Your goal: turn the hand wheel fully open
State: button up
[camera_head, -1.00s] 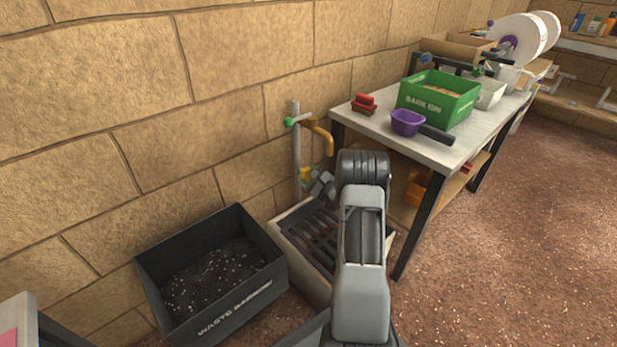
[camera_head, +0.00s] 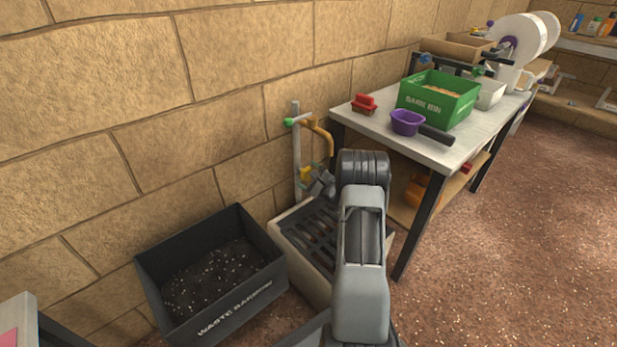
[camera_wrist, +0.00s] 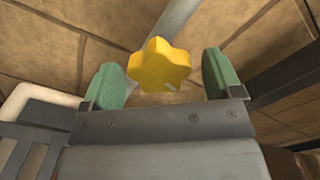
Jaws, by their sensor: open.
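The hand wheel (camera_wrist: 160,66) is yellow and lobed, with a small pale mark near its lower right edge. In the wrist view it sits between the two green fingertips of my gripper (camera_wrist: 162,80), with a gap on each side. My gripper is open, and the fingers do not appear to touch the wheel. In the head view the yellow wheel (camera_head: 306,174) shows low on the grey standpipe (camera_head: 296,140), partly hidden by my gripper (camera_head: 318,184). The pipe carries a green part and a brass spout (camera_head: 325,135) above the wheel.
A slatted sink (camera_head: 283,232) stands below the pipe. A black waste barrow (camera_head: 148,262) is to its left. A workbench (camera_head: 455,152) with a green bin (camera_head: 437,102), a purple scoop (camera_head: 406,122) and a red brush (camera_head: 364,102) is to the right. The stone wall is close behind the pipe.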

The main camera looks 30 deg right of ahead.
jog(key=shift+s+d, duration=0.15)
jog(key=shift+s, duration=0.85)
jog(key=shift+s+d, duration=0.1)
jog(key=shift+s, duration=0.9)
jog(key=m+p, duration=0.6)
jog(key=m, duration=0.6)
jog(key=shift+w, duration=0.2)
jog(key=w, duration=0.1)
jog(key=w+b, duration=0.1)
jog(key=w, duration=0.1)
jog(key=shift+w+a+b, duration=0.25)
jog(key=shift+w+b, duration=0.05)
jog(key=shift+w, duration=0.05)
